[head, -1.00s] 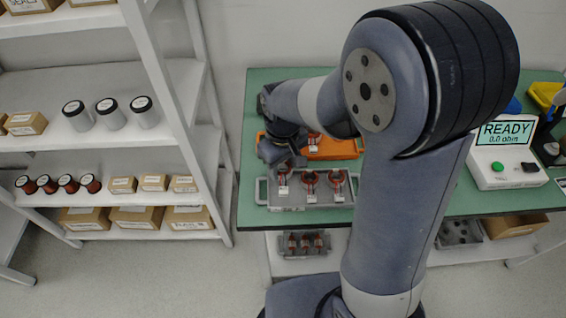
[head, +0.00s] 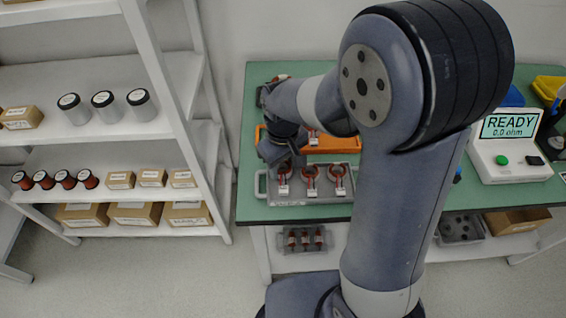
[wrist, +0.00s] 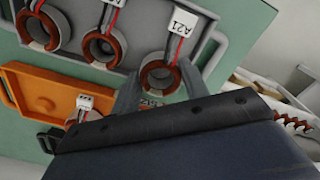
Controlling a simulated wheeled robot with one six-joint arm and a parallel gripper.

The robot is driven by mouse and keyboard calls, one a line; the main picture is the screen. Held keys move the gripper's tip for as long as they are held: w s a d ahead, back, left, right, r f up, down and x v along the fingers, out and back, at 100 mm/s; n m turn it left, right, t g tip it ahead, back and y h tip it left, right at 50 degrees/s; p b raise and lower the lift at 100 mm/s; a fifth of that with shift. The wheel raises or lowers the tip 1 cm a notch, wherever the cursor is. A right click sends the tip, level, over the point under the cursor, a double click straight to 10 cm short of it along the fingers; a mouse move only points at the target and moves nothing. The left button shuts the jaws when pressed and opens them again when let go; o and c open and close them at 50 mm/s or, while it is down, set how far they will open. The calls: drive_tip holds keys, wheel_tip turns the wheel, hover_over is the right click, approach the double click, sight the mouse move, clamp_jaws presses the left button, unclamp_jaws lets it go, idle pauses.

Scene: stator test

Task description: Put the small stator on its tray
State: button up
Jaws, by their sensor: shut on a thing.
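A grey tray (head: 262,188) near the table's front edge holds three copper-wound stators in a row, each with a white label. The leftmost stator (head: 284,174) is under my gripper (head: 282,164). In the wrist view this stator (wrist: 148,78) is labelled A21, and my gripper (wrist: 160,80) has one finger on each side of it, shut on it. It still sits at the tray's end slot. Its size against its neighbours is hard to tell. An orange tray (head: 345,145) lies behind the grey one, with a labelled stator (wrist: 40,106) in it.
A tester (head: 508,155) reading READY stands at the right of the green table (head: 400,208). A grey bin with parts (head: 303,240) is below the table. A white shelf (head: 100,140) with jars, spools and boxes stands at the left. My arm hides the table's middle.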

drive_tip(key=shift+f+b, duration=0.35)
drive_tip(key=shift+f, duration=0.25)
drive_tip(key=shift+f, duration=0.25)
idle(0.3)
drive_tip(key=o, duration=0.9)
drive_tip(key=shift+r, duration=0.15)
drive_tip(key=shift+r+p, duration=1.95)
drive_tip(key=shift+r, duration=0.45)
drive_tip(key=o, duration=0.5)
